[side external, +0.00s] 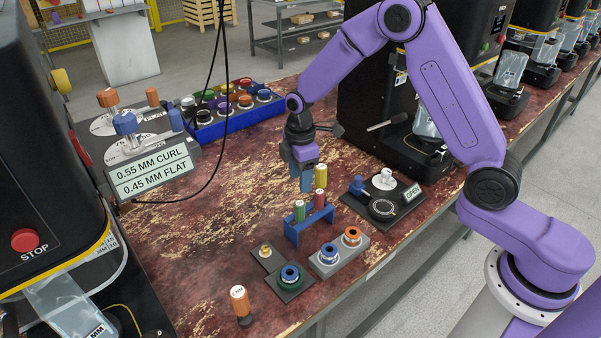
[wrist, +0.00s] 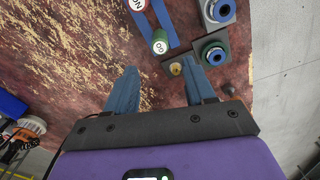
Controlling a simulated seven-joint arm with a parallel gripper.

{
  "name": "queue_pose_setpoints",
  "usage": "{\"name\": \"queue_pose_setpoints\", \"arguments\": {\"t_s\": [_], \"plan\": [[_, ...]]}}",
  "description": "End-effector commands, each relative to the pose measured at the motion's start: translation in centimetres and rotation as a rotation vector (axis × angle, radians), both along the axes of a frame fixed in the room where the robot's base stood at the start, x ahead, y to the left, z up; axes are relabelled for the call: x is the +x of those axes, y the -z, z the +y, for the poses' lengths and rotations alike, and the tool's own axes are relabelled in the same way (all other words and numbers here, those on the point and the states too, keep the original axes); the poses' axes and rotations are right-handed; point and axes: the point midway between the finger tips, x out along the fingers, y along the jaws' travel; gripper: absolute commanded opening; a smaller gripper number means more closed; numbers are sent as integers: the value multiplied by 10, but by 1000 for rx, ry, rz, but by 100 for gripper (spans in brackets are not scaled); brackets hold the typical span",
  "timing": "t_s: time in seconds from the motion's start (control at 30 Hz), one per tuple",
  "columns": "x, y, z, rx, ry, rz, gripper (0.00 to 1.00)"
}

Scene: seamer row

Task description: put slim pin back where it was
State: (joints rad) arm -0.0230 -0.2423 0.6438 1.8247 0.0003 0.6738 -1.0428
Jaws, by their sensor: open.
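My gripper (side external: 306,187) is open and empty, its blue fingers pointing down above the table beyond the blue rack; the open fingers also show in the wrist view (wrist: 161,67). The blue rack (side external: 292,236) holds a green pin (side external: 299,212) and a red pin (side external: 319,199), both upright. In the wrist view the green pin (wrist: 160,43) and the red-ringed pin (wrist: 138,4) have lettered white tops. A yellow cylinder (side external: 320,176) shows above the red pin; its lower end is hidden. I cannot tell which one is the slim pin.
A small plate with a brass piece (side external: 265,250), a green ring part (side external: 290,275) and a grey block (side external: 338,262) stand in front of the rack. A blue tray (side external: 235,122) stands behind; worn tabletop left of the rack is clear.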

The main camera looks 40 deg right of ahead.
Motion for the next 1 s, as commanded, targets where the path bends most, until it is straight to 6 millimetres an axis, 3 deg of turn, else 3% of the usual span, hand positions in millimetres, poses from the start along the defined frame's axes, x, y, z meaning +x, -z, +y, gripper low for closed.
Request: {"name": "queue_pose_setpoints", "arguments": {"t_s": [0.3, 0.47, 0.7, 1.0], "plan": [[-1, -8, 1, 1, 1, -1, 54], [-18, -24, 10, 2, 10, -6, 54], [-76, -62, 25, 6, 51, -11, 54], [-165, -98, 20, 14, 106, -14, 54]]}}
